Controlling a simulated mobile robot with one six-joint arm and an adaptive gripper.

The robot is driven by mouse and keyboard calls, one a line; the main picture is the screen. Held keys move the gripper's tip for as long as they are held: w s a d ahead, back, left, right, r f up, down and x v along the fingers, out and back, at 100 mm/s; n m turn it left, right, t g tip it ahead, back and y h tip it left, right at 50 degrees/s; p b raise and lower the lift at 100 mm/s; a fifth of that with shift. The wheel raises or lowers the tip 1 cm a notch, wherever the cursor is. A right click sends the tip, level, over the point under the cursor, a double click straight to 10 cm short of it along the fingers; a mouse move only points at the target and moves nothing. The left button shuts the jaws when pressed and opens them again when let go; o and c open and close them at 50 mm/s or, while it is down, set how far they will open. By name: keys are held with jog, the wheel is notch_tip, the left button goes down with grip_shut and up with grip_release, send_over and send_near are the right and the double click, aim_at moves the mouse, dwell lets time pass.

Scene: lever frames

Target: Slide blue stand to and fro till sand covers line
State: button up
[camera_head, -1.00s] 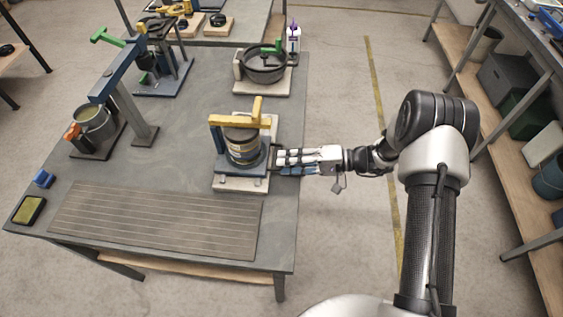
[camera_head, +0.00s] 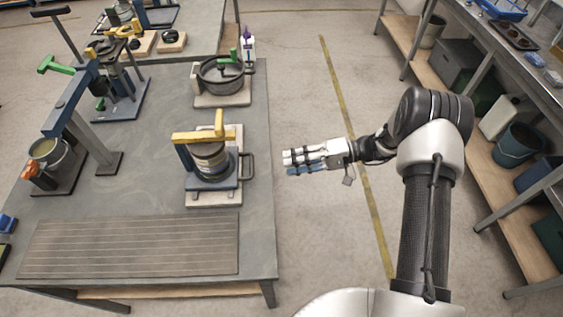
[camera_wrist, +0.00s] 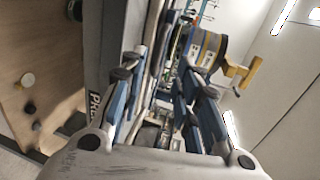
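The blue stand (camera_head: 228,180) rests on a pale base near the right edge of the grey table. A grey can with a yellow band (camera_head: 209,160) stands on it, under a yellow bar (camera_head: 204,136). A dark loop handle (camera_head: 247,166) sticks out from the stand's right side. My gripper (camera_head: 288,163) is right of the handle, apart from it, past the table edge. In the wrist view my fingers (camera_wrist: 165,85) are spread with nothing clearly between them, and the banded can (camera_wrist: 207,50) shows beyond. I cannot make out the sand or the line.
A ribbed mat (camera_head: 130,247) lies at the table's front. A dark round pan (camera_head: 222,76) on a pale base and a purple-capped bottle (camera_head: 247,48) stand behind the stand. A bucket (camera_head: 47,152) and a lever frame (camera_head: 92,135) are to the left.

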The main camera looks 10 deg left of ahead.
aim_at(251, 162)
jog(key=w+d+r+p, duration=0.1)
jog(key=w+d+p, duration=0.2)
jog(key=d, duration=0.1)
jog(key=b+x, duration=0.1)
jog(key=x, duration=0.7)
jog(key=b+x, duration=0.1)
jog(key=x, duration=0.8)
jog(key=shift+w+a+f, duration=0.1)
jog(key=shift+w+a, duration=0.05)
jog(key=shift+a, duration=0.15)
jog(key=shift+c, duration=0.5)
grip_shut()
